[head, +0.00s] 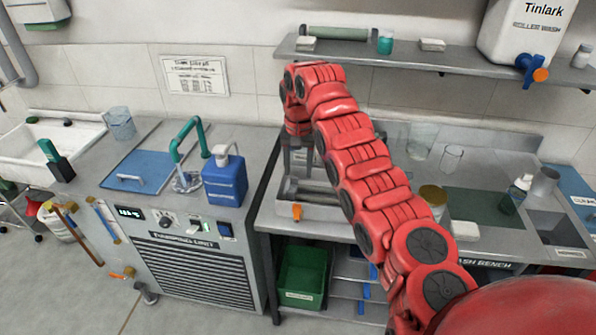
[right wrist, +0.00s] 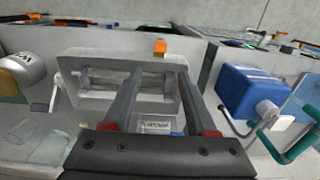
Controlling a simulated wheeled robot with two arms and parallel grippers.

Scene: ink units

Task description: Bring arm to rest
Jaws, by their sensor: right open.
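My right arm, red and segmented, comes in from the lower right of the head view and arches over the bench. My right gripper (head: 300,165) hangs down at the bench's left end, over a grey metal frame with bars (head: 318,197). In the right wrist view my right gripper (right wrist: 158,75) has its two dark fingers apart, with nothing held between them. The frame (right wrist: 85,62) lies beyond the fingers; I cannot tell whether they touch it. An orange knob (head: 296,212) is at the frame's front. My left gripper is out of view.
The wash bench (head: 275,215) holds glass beakers (head: 451,158) and a brown-lidded jar (head: 433,195) right of my arm. A blue container (head: 225,182) and teal tap (head: 187,140) stand on the unit to the left. A shelf (head: 400,61) runs above. A green bin (head: 303,275) sits below.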

